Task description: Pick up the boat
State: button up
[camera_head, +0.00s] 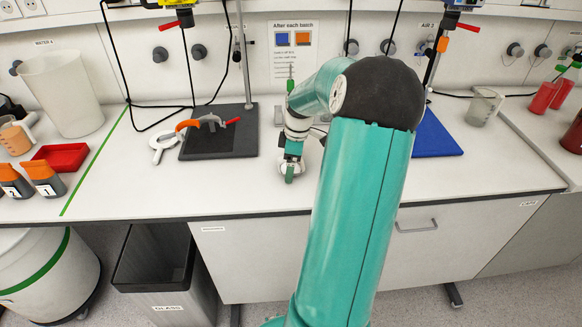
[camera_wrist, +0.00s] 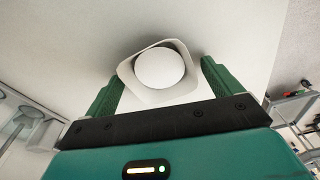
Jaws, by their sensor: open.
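The boat (camera_wrist: 150,97) is a small white dish with a squarish, rounded rim, seen in the wrist view. A smooth white round area fills its middle; I cannot tell if this is its bottom or contents. My gripper (camera_wrist: 161,72) is open, with one green finger to the left of the boat and one to the right. Gaps show between the fingers and the rim, clearest on the left. In the head view my gripper (camera_head: 290,173) is low over the white bench, and I cannot make out the boat there.
A dark stand base (camera_head: 219,145) with an orange clamp (camera_head: 201,122) is left of my gripper. A red tray (camera_head: 61,158) and numbered bottles (camera_head: 43,179) stand far left. Bench around my gripper is mostly clear.

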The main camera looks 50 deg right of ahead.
jog(key=c, duration=0.9)
jog(key=shift+c, duration=0.2)
jog(key=shift+r, duration=0.45)
notch_tip(320, 180, up, 2)
jog(key=shift+r, duration=0.15)
jog(key=s+a+r, duration=0.6)
jog(key=s+r, duration=0.3)
jog(key=s, duration=0.3)
jog(key=shift+s+r, duration=0.3)
jog(key=shift+r, duration=0.1)
